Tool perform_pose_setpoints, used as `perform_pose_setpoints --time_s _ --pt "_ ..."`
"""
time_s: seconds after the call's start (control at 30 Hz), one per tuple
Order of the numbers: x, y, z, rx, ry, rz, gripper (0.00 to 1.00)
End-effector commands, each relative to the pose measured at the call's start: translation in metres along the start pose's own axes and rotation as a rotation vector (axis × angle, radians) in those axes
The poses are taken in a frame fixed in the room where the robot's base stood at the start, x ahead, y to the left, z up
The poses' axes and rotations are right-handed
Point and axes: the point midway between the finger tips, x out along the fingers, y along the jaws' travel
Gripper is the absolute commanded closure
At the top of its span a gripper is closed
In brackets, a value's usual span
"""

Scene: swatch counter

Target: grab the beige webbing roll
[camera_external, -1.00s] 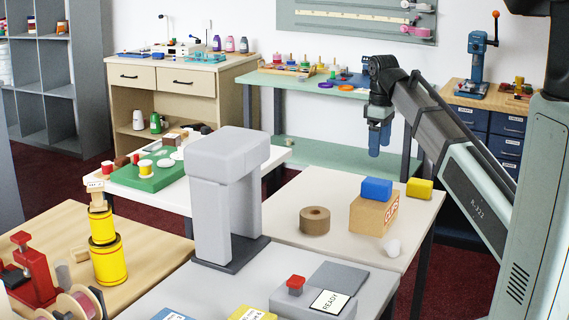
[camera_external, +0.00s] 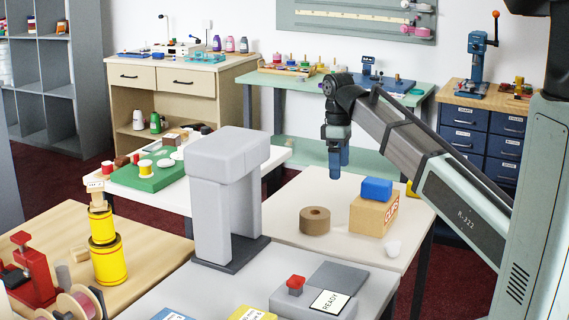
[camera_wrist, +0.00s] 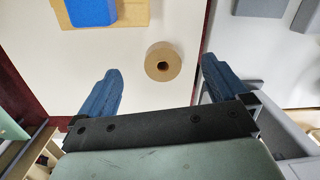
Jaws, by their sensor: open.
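The beige webbing roll (camera_external: 315,221) is a tan ring with a dark centre hole, lying flat on the white table. In the wrist view the roll (camera_wrist: 163,62) shows whole, ahead of and between my fingers. My gripper (camera_external: 338,165) hangs above the table, over and slightly right of the roll in the external view, apart from it. In the wrist view my gripper (camera_wrist: 160,88) has its two blue fingers spread wide with nothing between them.
A cardboard box (camera_external: 374,214) with a blue block (camera_external: 377,189) on top stands right of the roll. A tall grey stand (camera_external: 222,200) rises to the left. The table around the roll is clear.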

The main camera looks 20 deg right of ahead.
Motion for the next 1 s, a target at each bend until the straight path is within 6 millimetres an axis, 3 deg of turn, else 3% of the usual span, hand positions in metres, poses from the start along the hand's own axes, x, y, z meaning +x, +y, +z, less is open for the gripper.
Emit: perform_pose_setpoints --time_s 0.1,0.47,1.0 --pt "0.010 -0.010 -0.021 0.015 -0.009 -0.005 0.00" --pt "0.022 -0.015 -0.041 0.347 -0.007 0.000 0.00" --pt "0.025 -0.004 -0.056 1.281 0.033 0.004 0.00"
